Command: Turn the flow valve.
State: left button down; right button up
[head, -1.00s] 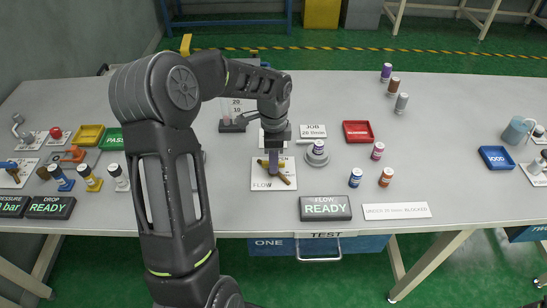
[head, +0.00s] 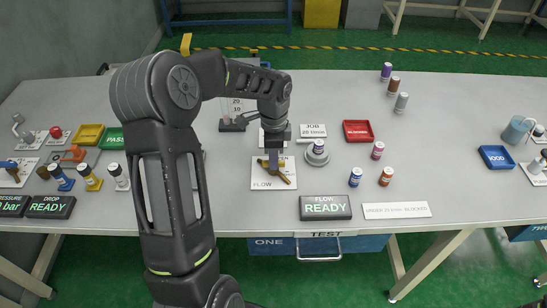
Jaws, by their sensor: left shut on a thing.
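The flow valve (head: 286,178) has an orange-brown handle on a white plate marked FLOW (head: 262,184), near the middle of the table's front. My left gripper (head: 274,163) points straight down over the plate and is shut on the valve handle. The gripper hides part of the handle. The flow display (head: 325,207) in front reads READY. My right gripper does not show.
Right of the valve stand a grey round holder with a vial (head: 317,152), a red tray (head: 358,131) and several loose vials. A paper label (head: 396,210) lies at the front edge. A clear gauge tube (head: 230,118) stands behind the arm.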

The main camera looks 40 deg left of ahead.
pick_arm(q)
jog(key=shift+n, duration=0.4)
jog(key=n+b, duration=0.1)
jog(key=n, duration=0.3)
jog(key=shift+w+b, duration=0.1)
jog(key=shift+b, duration=0.2)
jog(key=n+b, duration=0.1)
jog(key=n, duration=0.4)
jog(key=shift+n, duration=0.4)
jog(key=n, duration=0.3)
jog(key=shift+n, duration=2.2)
jog(key=c, duration=1.4)
grip_release()
